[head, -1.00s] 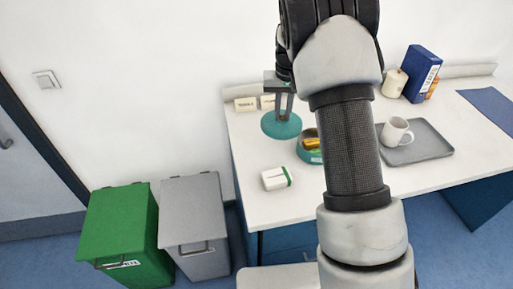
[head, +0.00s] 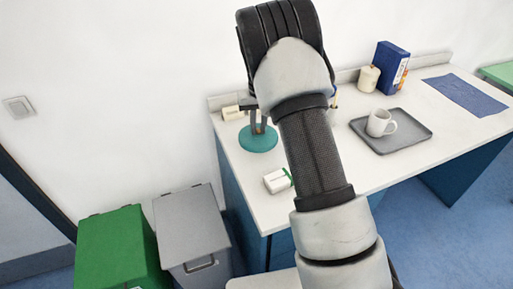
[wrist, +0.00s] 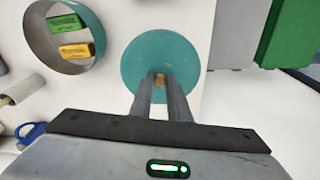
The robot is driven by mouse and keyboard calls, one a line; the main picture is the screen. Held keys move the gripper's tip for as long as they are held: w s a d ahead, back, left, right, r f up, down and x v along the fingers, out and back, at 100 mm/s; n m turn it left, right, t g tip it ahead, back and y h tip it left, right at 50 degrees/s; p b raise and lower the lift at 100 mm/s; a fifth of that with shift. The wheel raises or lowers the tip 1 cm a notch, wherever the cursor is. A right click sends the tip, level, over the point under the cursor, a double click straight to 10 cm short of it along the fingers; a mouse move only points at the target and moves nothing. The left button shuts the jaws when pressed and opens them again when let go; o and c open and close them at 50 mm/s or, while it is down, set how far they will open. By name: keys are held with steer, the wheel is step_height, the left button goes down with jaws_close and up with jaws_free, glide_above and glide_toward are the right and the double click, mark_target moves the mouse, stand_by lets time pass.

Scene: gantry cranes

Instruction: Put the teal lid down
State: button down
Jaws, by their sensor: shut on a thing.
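The teal lid (head: 258,139) is a round disc over the left end of the white table; it also shows in the wrist view (wrist: 145,62). My gripper (head: 258,126) is shut on the lid's small brown knob, with both fingertips around it in the wrist view (wrist: 160,82). The lid looks level; I cannot tell whether it touches the table. A round teal tin (wrist: 101,40), open on top, stands beside the lid in the wrist view. It holds a green block (wrist: 67,23) and a yellow block (wrist: 76,50). My arm hides the tin in the head view.
A white and green box (head: 276,182) lies near the table's front edge. A label card (head: 233,113) stands behind the lid. A grey tray (head: 416,143) with a white mug (head: 378,123) sits right of my arm. Grey (head: 188,222) and green (head: 120,245) bins stand left of the table.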

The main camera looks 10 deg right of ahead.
step_height(320, 180, down, 8)
steer(key=shift+r+p, duration=0.2)
steer(key=shift+p, duration=0.1)
steer(key=shift+f, duration=0.2)
steer(key=c, duration=1.7)
jaws_free()
steer(key=shift+o, duration=0.2)
